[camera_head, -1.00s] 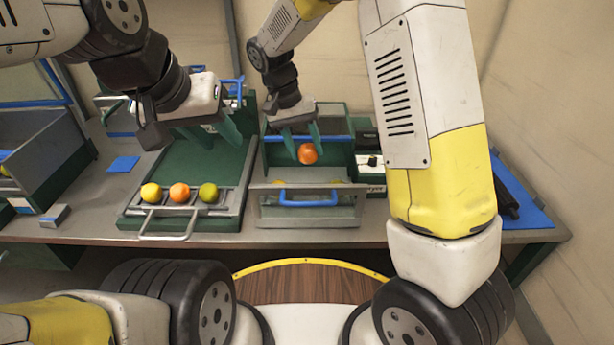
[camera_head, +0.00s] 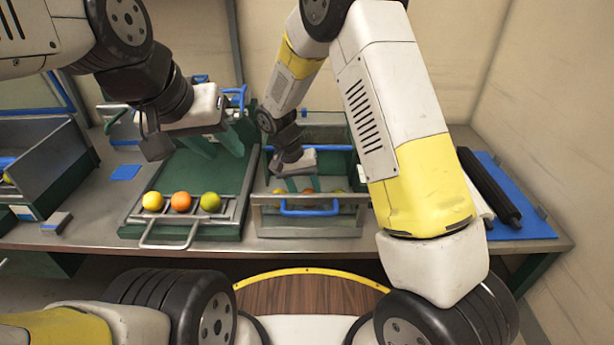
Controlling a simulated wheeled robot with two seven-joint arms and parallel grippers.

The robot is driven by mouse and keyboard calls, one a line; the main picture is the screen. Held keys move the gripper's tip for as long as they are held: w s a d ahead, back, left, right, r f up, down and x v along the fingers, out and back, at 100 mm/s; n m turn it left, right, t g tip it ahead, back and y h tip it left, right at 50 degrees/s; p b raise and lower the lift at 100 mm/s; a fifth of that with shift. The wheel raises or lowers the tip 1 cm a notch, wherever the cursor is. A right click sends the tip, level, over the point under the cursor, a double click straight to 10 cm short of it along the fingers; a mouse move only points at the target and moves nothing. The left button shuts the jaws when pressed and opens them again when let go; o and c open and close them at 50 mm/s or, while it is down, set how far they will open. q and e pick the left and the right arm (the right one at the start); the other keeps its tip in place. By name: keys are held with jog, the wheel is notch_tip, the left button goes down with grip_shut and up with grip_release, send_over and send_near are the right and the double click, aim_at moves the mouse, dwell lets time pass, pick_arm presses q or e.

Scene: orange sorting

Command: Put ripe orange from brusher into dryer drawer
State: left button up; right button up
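The ripe orange (camera_head: 308,191) is low inside the open dryer drawer (camera_head: 300,226), which has a blue handle. The drawer's front wall partly hides it. My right gripper (camera_head: 301,185) reaches down into the drawer with its green fingers at this orange; their spacing looks unchanged, but the tips are partly hidden. The brusher (camera_head: 197,226), a green sloped tray with a grey handle, holds a yellow fruit (camera_head: 152,201), an orange one (camera_head: 181,201) and a green one (camera_head: 210,202) in a row. My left gripper (camera_head: 220,145) hangs over the brusher's back part, open and empty.
Other fruits lie in the drawer on either side of the ripe orange, mostly hidden. A grey bin (camera_head: 48,160) stands at the left, with a small grey block (camera_head: 56,222) near it.

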jog(key=o, duration=1.1)
jog(key=shift+f, duration=0.1)
jog(key=v, duration=1.1)
jog(key=s+d+r+y, duration=0.2)
jog(key=d+r, duration=0.3)
jog(key=r, duration=0.2)
jog(key=s+d+r+t+y, duration=0.1)
jog(key=s+d+r+t, duration=0.1)
jog(key=s, duration=0.4)
jog(key=s+d+r+n+t+y, duration=0.1)
jog(key=s+d+r+t, duration=0.1)
jog(key=s+d+r, duration=0.2)
jog(key=s+d+r+t+y, duration=0.1)
jog(key=s+d+r+t, duration=0.1)
jog(key=s+d+r, duration=0.2)
jog(key=shift+s+d+r+n+t+y, duration=0.15)
jog(key=shift+s+d, duration=0.25)
jog(key=shift+s, duration=0.3)
jog(key=shift+s+d+f+n+t+y, duration=0.1)
jog(key=shift+s+d, duration=0.35)
jog(key=shift+s, duration=0.2)
jog(key=shift+s+d+r+n+t+y, duration=0.15)
jog(key=shift+s+d, duration=0.25)
jog(key=shift+s, duration=0.3)
